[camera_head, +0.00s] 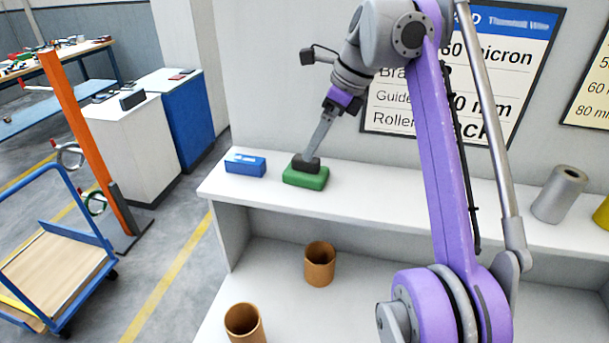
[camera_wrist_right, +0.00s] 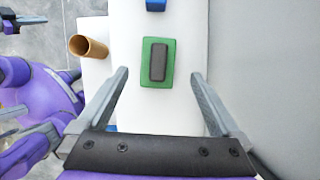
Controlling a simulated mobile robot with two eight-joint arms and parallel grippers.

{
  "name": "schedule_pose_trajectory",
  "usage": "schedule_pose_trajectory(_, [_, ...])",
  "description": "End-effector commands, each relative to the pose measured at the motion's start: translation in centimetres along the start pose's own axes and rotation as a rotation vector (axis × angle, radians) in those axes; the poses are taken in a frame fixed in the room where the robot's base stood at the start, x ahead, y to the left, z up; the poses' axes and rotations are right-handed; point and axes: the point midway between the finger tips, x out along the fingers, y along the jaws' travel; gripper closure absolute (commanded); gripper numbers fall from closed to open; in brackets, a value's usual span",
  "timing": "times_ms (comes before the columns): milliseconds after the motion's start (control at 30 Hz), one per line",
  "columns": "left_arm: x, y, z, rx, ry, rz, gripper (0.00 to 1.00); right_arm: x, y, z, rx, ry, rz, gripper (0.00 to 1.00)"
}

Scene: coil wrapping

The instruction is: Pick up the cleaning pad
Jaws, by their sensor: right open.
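The cleaning pad is a green block (camera_head: 305,178) with a dark grip on top, lying on the white upper shelf against the wall. It also shows in the right wrist view (camera_wrist_right: 147,77), near the middle. My right gripper (camera_head: 308,157) reaches down to it from above, with its fingers near the dark grip. In the wrist view my right gripper (camera_wrist_right: 159,76) is open, with one finger on each side of the pad and clear gaps between. Nothing is held. My left gripper cannot be made out in the head view.
A blue box (camera_head: 245,165) lies left of the pad on the shelf (camera_head: 390,205). Brown cardboard tubes (camera_head: 319,264) stand on the lower surface. A grey roll (camera_head: 559,194) stands at the right.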

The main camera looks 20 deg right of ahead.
Motion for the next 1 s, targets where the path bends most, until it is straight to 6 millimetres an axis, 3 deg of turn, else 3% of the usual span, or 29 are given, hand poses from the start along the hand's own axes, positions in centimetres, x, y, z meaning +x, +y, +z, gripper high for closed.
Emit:
schedule_pose_trajectory(33, [0.6, 0.0, 0.8, 0.0, -0.007, 0.0, 1.0, 1.3, 0.1, -0.2, -0.001, 0.003, 0.004, 0.0])
schedule_pose_trajectory(267, [1.3, 0.0, 1.5, 0.0, -0.013, 0.0, 1.0, 2.9, 0.1, -0.2, 0.0, 0.001, 0.001, 0.0])
schedule_pose_trajectory(500, [2.7, 0.0, 3.0, 0.0, -0.025, 0.0, 1.0, 6.5, 0.4, -0.4, -0.002, 0.001, 0.002, 0.0])
schedule_pose_trajectory(767, [2.7, 0.0, 3.0, 0.0, -0.026, 0.0, 1.0, 6.9, 0.4, -0.3, -0.001, 0.0, -0.001, 0.0])
schedule_pose_trajectory(833, [2.7, 0.0, 3.0, 0.0, -0.026, 0.0, 1.0, 6.9, 0.4, -0.3, -0.001, 0.0, -0.001, 0.07])
schedule_pose_trajectory(1000, [2.7, 0.0, 3.0, 0.0, -0.026, 0.0, 1.0, 6.9, 0.4, -0.3, -0.001, 0.0, 0.0, 0.38])
